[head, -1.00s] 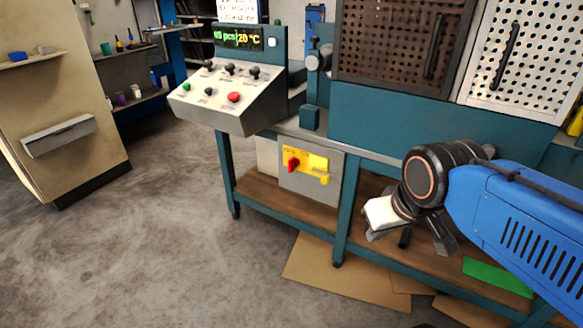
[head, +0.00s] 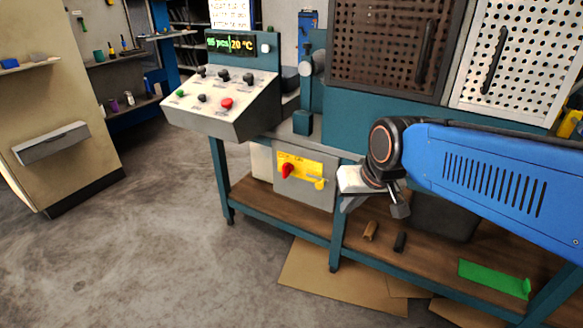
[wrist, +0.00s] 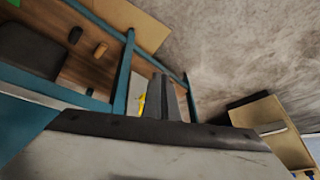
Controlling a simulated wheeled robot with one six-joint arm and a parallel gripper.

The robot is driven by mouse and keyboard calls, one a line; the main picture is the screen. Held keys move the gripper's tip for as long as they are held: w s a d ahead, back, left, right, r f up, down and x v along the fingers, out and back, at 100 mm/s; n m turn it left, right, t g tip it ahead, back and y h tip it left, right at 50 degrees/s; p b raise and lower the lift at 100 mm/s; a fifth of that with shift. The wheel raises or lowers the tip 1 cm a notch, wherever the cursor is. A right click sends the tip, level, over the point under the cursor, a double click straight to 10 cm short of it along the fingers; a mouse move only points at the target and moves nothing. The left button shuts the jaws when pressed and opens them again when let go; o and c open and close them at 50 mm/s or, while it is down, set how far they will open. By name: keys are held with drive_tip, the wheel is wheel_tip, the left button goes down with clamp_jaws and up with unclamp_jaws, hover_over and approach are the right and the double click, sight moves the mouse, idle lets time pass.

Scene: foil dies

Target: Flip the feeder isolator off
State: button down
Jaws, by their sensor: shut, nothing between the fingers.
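The feeder isolator is a grey box (head: 305,190) under the bench, with a yellow plate (head: 300,163) and a red rotary handle (head: 287,171) on its front. The handle looks roughly upright, but its exact setting is too small to read. A small yellow piece (head: 320,184) hangs at the plate's right end. My gripper (head: 350,201) is just right of the box, apart from the red handle. In the wrist view its fingers (wrist: 165,97) are together and empty. A yellow sliver (wrist: 142,105) shows beside them there; the red handle is hidden.
The bench leg (head: 338,228) and lower wooden shelf (head: 265,196) are close to my gripper. A sloped control panel (head: 222,103) stands above left. Dark and brown small blocks (head: 399,242) and a green sheet (head: 490,277) lie on the shelf.

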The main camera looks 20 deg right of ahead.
drive_tip(key=w+f+m+t, duration=0.1)
drive_tip(key=w+f+m, duration=0.2)
drive_tip(key=w, duration=1.2)
drive_tip(key=w+f+m+t, duration=0.1)
drive_tip(key=w+f+m, duration=0.2)
drive_tip(key=w, duration=1.3)
drive_tip(key=shift+d+f, duration=0.15)
drive_tip(key=shift+d, duration=0.15)
approach(289, 171)
wheel_tip(289, 171, down, 3)
drive_tip(key=d, duration=0.3)
drive_tip(key=shift+w+a, duration=0.6)
drive_tip(key=shift+a, duration=0.2)
drive_tip(key=shift+w+a, duration=0.55)
drive_tip(key=shift+a, duration=0.3)
